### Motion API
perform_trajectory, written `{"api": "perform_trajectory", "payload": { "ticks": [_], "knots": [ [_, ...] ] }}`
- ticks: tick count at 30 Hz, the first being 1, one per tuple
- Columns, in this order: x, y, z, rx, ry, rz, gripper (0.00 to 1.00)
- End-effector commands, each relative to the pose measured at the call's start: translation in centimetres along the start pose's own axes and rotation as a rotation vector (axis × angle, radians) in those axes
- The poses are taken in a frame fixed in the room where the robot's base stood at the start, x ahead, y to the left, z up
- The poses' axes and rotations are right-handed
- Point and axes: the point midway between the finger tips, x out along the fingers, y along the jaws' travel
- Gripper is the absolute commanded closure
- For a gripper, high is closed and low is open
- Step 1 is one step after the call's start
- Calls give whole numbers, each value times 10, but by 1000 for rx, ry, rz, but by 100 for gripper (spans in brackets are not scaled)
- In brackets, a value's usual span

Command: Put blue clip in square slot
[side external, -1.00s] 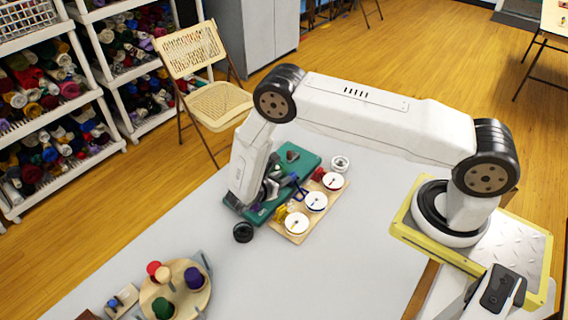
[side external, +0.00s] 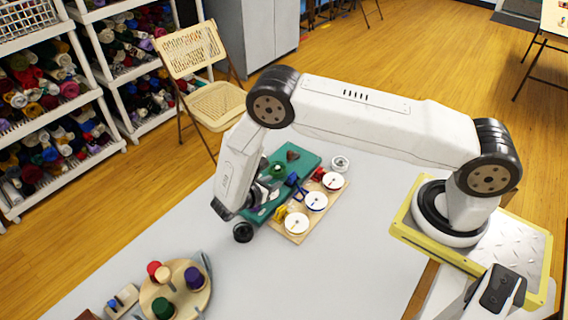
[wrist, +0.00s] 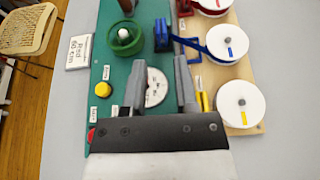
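A small upright blue piece (wrist: 162,35), which looks like the blue clip, stands on the green board (wrist: 118,75). It also shows in the side view (side external: 291,180). A thin blue bracket (wrist: 186,44) lies just right of it, by a blue-marked white spool. My gripper (wrist: 159,60) is open and empty above the board, its fingertips short of the blue piece in the wrist view. A white disc (wrist: 155,88) shows between the fingers. In the side view my gripper (side external: 264,189) is over the board's left part. I cannot make out a square slot.
A green ring (wrist: 125,39) around a white peg and a yellow button (wrist: 103,89) are on the board. A wooden rack (side external: 324,207) with several white spools adjoins it. A black roll (side external: 243,232) and a round wooden tray (side external: 178,292) stand nearby. The grey table's front is clear.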

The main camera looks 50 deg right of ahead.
Motion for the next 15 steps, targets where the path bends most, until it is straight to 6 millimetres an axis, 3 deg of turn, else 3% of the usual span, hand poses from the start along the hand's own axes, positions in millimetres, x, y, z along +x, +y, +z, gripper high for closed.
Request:
{"api": "perform_trajectory", "payload": {
  "ticks": [8, 15],
  "knots": [
    [-2, -2, 10, 36, 46, -34, 63],
    [-9, -14, 39, 159, 191, -144, 63]
  ]
}}
